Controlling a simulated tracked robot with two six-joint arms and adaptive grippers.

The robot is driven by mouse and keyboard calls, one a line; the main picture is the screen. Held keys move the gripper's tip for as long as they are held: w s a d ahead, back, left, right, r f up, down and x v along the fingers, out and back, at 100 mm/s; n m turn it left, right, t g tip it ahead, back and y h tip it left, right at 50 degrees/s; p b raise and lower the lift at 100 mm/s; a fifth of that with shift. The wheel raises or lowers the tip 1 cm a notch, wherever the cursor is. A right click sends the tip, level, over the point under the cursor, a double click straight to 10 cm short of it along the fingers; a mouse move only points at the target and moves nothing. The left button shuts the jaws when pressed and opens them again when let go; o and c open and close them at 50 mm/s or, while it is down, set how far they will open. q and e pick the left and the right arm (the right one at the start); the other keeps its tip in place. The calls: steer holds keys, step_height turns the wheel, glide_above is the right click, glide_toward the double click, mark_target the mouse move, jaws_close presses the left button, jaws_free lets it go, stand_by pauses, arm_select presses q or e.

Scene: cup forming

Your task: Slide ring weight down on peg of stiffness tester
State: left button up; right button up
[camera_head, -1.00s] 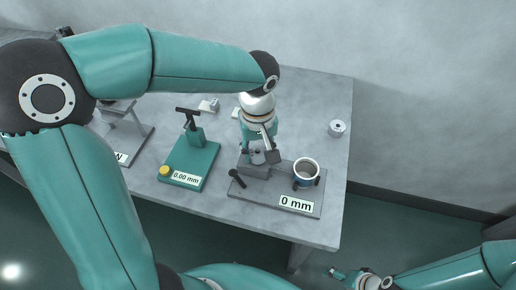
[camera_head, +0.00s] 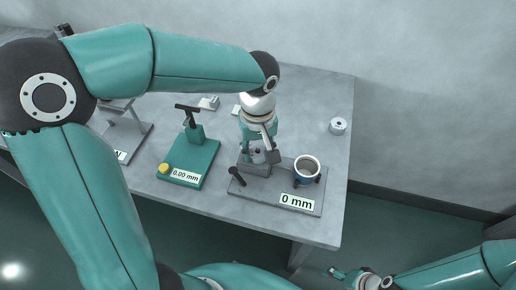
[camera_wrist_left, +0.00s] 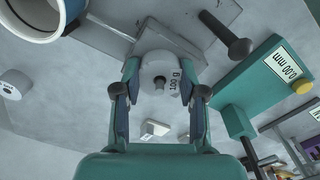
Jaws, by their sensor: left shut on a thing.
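The stiffness tester is a grey base (camera_head: 240,191) with a 0 mm display (camera_head: 296,201), a dark knob (camera_head: 237,176) and a cup (camera_head: 307,168) in a blue holder. My left gripper (camera_head: 258,152) is over the tester, left of the cup. In the left wrist view, my left gripper (camera_wrist_left: 158,82) is shut on the pale ring weight (camera_wrist_left: 160,64), marked 100 g. A small metal peg end (camera_wrist_left: 158,83) shows in the weight's hole. How far down the weight sits is hidden. My right gripper (camera_head: 339,273) is low at the bottom right, away from the table; its jaws are too small to read.
A second round weight (camera_head: 338,126) lies near the table's right edge. A green gauge (camera_head: 188,162) reading 0.00 mm stands left of the tester, and another grey device (camera_head: 123,138) farther left. Small pale blocks (camera_head: 209,103) lie behind. The table is clear right of the tester.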

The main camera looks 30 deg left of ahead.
arm_select(q)
steer(key=o, duration=1.3)
steer(key=shift+c, duration=0.2)
steer(key=o, duration=0.5)
steer(key=shift+r, duration=0.15)
steer(key=shift+r+p, duration=3.2)
steer(key=shift+r, duration=0.7)
